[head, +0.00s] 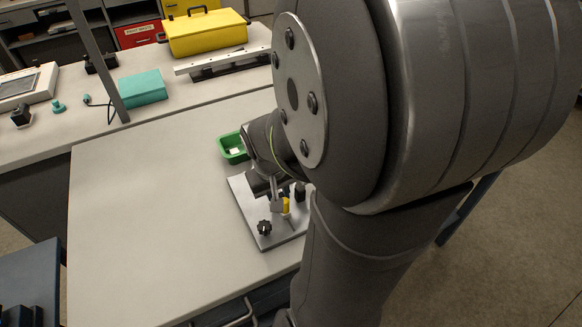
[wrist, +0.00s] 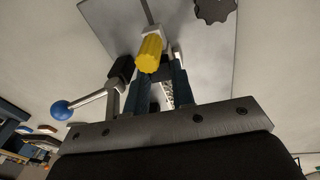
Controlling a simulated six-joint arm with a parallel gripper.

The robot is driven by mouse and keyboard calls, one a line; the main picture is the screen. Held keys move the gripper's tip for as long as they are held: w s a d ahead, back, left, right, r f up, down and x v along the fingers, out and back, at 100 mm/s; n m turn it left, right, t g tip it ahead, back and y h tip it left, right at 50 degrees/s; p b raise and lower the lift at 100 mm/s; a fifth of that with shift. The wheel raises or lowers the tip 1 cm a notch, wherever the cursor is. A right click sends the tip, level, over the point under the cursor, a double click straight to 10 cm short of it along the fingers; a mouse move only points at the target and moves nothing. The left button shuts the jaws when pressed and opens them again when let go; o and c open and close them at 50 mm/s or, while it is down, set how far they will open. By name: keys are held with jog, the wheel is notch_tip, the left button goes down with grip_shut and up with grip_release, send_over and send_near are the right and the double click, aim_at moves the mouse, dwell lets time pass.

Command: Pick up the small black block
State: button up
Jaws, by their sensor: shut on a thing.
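My gripper (wrist: 158,88) is shut, with its two dark blue fingers apart around a small dark piece (wrist: 154,101) that looks like the small black block. The fingers and a yellow knob hide much of it. A pale, patterned sliver (wrist: 168,93) shows beside it. In the head view my gripper (head: 274,193) is low over a grey metal plate (head: 265,240), and the held piece cannot be made out there. I cannot tell whether it touches the plate.
The yellow knob (wrist: 149,54) stands close to the fingers. A lever with a blue ball (wrist: 61,110) and a black grip (wrist: 121,70) are at the left. A black star knob (head: 264,227) sits on the plate. A green bin (head: 224,150) stands behind; the table's left is clear.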

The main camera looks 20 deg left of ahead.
jog(key=shift+r, duration=0.55)
jog(key=shift+w+a+r, duration=0.15)
jog(key=shift+w+a, duration=0.1)
jog(key=w+a, duration=2.1)
jog(key=shift+w+a, duration=0.4)
jog(key=shift+n+g+y, duration=0.4)
jog(key=shift+g+y, duration=0.2)
jog(key=s+d, duration=0.1)
jog(key=d, duration=0.1)
jog(key=s+d, duration=0.1)
jog(key=d, duration=0.1)
jog(key=s+d, duration=0.1)
jog(key=d, duration=0.1)
jog(key=shift+s+r, duration=0.25)
jog(key=shift+r, duration=0.15)
jog(key=shift+f, duration=0.8)
jog(key=o, duration=1.5)
